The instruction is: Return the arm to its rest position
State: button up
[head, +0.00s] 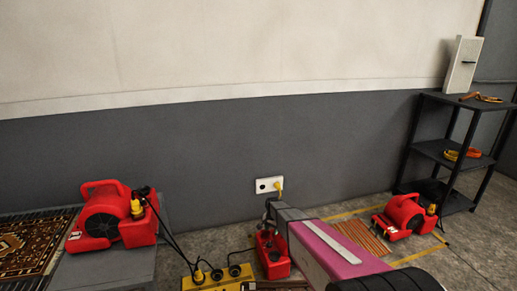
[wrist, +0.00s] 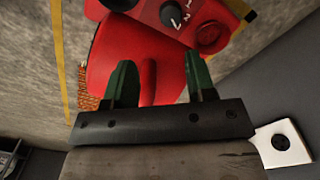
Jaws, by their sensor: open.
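My gripper (head: 270,207) is at the end of my pink and grey arm (head: 330,250), which reaches low toward the wall from the bottom right of the head view. In the wrist view the two dark green fingers of my gripper (wrist: 162,82) stand wide apart. Nothing is clamped in them. A red blower (head: 272,258) is just below the gripper in the head view. In the wrist view its red handle (wrist: 148,84) shows between the fingers, and its knob panel (wrist: 195,22) lies beyond. I cannot tell how far the handle is from the fingertips.
A yellow power box (head: 218,285) with plugs and cables is left of the blower. Another red blower (head: 112,218) stands on a grey platform at left; a third (head: 405,216) is at right. A wall socket (head: 268,185) and black shelf (head: 440,152) are near.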

jog(key=s+d+r+n, duration=0.2)
jog(key=s+d+r, duration=0.1)
jog(key=s+r, duration=0.5)
jog(key=s+d+r+n, duration=0.2)
jog(key=s+d+r, duration=0.1)
jog(key=s+r, duration=0.6)
jog(key=s+d+r+n, duration=0.3)
jog(key=s+r, duration=0.6)
jog(key=shift+s+d, duration=0.35)
jog(key=shift+s, duration=0.05)
